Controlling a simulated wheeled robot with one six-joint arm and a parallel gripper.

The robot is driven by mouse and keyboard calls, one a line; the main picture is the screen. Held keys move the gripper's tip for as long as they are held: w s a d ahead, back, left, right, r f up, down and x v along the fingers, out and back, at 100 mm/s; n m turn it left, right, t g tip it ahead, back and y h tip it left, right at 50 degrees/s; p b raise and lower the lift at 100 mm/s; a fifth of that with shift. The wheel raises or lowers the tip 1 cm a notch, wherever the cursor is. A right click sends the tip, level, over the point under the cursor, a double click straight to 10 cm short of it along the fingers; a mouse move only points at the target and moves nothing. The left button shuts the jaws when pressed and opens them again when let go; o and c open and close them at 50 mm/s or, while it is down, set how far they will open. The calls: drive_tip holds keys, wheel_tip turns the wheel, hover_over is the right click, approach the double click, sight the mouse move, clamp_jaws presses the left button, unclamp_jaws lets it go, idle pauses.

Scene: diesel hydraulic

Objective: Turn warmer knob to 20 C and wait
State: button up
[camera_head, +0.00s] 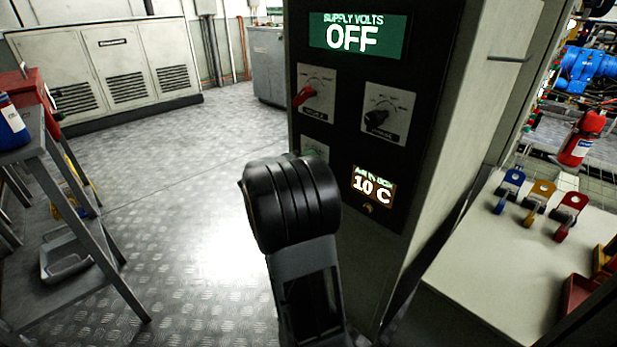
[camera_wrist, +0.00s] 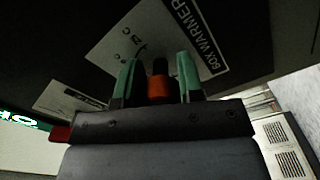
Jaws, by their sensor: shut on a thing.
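The warmer knob (camera_wrist: 158,88), orange with a dark end, shows in the wrist view in front of a pale plate marked BOX WARMER (camera_wrist: 104,52), with a 25 C mark. My gripper (camera_wrist: 159,72) has its two green-faced fingers on either side of the knob, shut on it. In the head view my black arm hides the knob and the gripper; only the top of a pale dial plate (camera_head: 315,150) shows above it. The amber display (camera_head: 371,187) on the panel reads 10 C. I cannot tell the knob's exact pointer setting.
The dark panel also carries a red switch (camera_head: 306,95), a black switch (camera_head: 377,117) and a green display (camera_head: 357,36) reading SUPPLY VOLTS OFF. A grey shelf cart (camera_head: 85,215) stands at left. Open floor lies between cart and panel.

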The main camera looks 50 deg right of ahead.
drive_tip(key=m, duration=0.2)
drive_tip(key=shift+f+m+b, duration=0.1)
drive_tip(key=shift+m+b, duration=0.2)
drive_tip(key=shift+b, duration=0.1)
drive_tip(key=shift+m, duration=1.9)
drive_tip(key=o, duration=0.9)
drive_tip(key=a+p, duration=0.1)
drive_tip(key=a, duration=0.3)
drive_tip(key=a+p, duration=0.1)
drive_tip(key=a, duration=0.4)
drive_tip(key=w+a+p, duration=0.1)
drive_tip(key=a, duration=0.3)
drive_tip(key=shift+a, duration=0.4)
